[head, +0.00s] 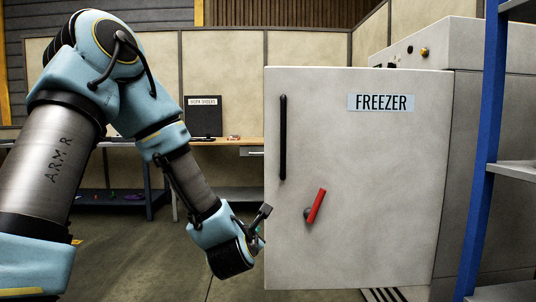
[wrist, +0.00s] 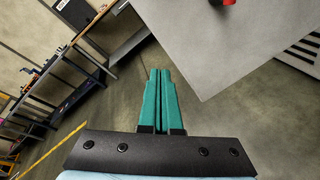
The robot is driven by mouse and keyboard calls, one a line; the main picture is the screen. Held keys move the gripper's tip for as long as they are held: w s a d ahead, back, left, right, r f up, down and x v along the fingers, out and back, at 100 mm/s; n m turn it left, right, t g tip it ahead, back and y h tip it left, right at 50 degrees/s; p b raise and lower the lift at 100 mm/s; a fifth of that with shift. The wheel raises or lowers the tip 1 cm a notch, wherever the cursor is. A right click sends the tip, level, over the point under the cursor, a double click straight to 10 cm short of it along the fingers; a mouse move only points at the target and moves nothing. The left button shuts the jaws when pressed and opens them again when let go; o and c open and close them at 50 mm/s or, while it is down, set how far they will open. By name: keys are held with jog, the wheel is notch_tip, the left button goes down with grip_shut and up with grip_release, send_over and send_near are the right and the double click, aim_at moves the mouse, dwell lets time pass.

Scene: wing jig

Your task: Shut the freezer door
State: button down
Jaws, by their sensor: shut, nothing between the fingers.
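The freezer door (head: 358,220) is a big pale panel with a FREEZER label. It stands open, its left side reaching well past the freezer body (head: 462,110). It has a black vertical handle (head: 282,138) and a tilted red lever (head: 317,206). My gripper (head: 259,235) is at the door's lower left edge, and its fingertips are hard to make out there. In the wrist view, my gripper (wrist: 160,73) has its teal fingers together and empty, beside the corner of the door (wrist: 225,50). I cannot tell whether they touch it.
A blue-posted shelf rack (head: 482,150) stands at the right, in front of the freezer's side. The floor left of the door is clear.

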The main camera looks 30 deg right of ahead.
notch_tip(320, 180, up, 10)
jog(key=s+d+n+t+p, duration=0.3)
jog(key=n+p, duration=0.1)
jog(key=n, duration=0.5)
jog(key=p, duration=0.3)
send_near(268, 176)
jog(key=x, duration=0.5)
jog(key=shift+w+d, duration=0.55)
jog(key=shift+w, duration=0.25)
